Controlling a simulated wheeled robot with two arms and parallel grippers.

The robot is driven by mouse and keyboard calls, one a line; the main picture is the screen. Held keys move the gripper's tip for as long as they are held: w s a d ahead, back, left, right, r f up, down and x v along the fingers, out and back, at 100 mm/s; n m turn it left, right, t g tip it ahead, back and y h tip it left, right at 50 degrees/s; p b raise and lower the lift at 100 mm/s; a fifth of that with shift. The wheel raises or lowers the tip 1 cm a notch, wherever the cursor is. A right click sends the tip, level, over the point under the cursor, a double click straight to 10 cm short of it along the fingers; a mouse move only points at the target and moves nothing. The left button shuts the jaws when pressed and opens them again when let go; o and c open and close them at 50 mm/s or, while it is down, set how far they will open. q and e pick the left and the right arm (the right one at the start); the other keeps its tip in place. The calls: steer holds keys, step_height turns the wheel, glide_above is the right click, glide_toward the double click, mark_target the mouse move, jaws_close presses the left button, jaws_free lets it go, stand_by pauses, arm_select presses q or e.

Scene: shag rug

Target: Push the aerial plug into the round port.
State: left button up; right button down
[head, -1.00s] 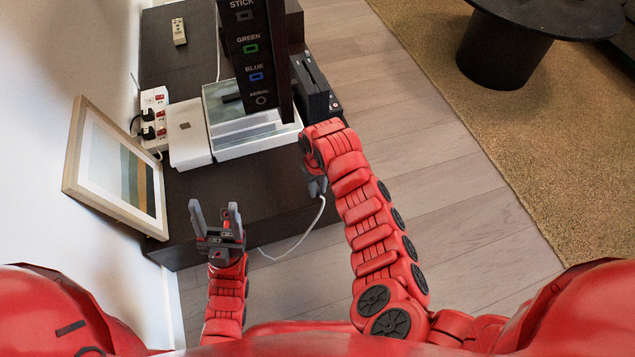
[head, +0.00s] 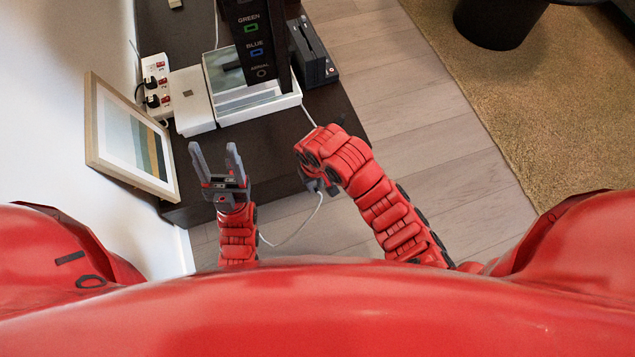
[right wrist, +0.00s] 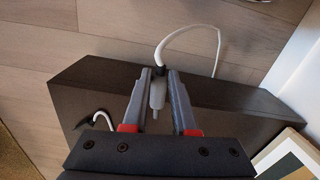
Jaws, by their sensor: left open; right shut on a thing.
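A tall black panel (head: 236,38) stands on the dark cabinet, labelled GREEN, BLUE and AERIAL. The round aerial port (head: 261,73) is the lowest one on it. My right gripper (head: 318,187) is over the cabinet's front right edge, well short of the panel. In the right wrist view, its fingers (right wrist: 159,74) are shut on the aerial plug (right wrist: 157,93), a grey body with a dark collar and a white cable. In the head view the plug is mostly hidden by the gripper. My left gripper (head: 216,150) is open and empty above the cabinet's front.
A white tray (head: 230,117) surrounds the panel's foot. A white box (head: 192,112) and a power strip (head: 155,82) lie left of it. A framed picture (head: 130,140) leans at the left wall. A black device (head: 312,55) stands right. A white cable (head: 305,226) hangs in front.

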steer(key=w+a+r+p, duration=0.2)
steer(key=r+p, duration=0.6)
steer(key=w+a+r+p, duration=0.3)
steer(key=r+p, duration=0.5)
steer(key=p, duration=0.1)
steer(key=w+a+r+m+p, duration=0.1)
steer(key=w+a+r+p, duration=0.1)
steer(key=r+p, duration=0.5)
steer(key=shift+w+a+r+p, duration=0.2)
steer(key=shift+a+r+p, duration=0.2)
steer(key=shift+a+p, duration=0.35)
steer(key=shift+d, duration=0.1)
steer(key=w+b, duration=0.1)
steer(key=b, duration=0.1)
steer(key=w+a+b, duration=0.1)
steer(key=w+b, duration=0.3)
steer(key=shift+w+a, duration=0.2)
steer(key=shift+a, duration=0.2)
steer(key=shift+w+a+b, duration=0.25)
steer(key=shift+w+b, duration=0.5)
steer(key=shift+b, duration=0.65)
steer(key=shift+w+a+b, duration=0.2)
steer(key=shift+w+b, duration=0.55)
steer(key=shift+b, duration=0.6)
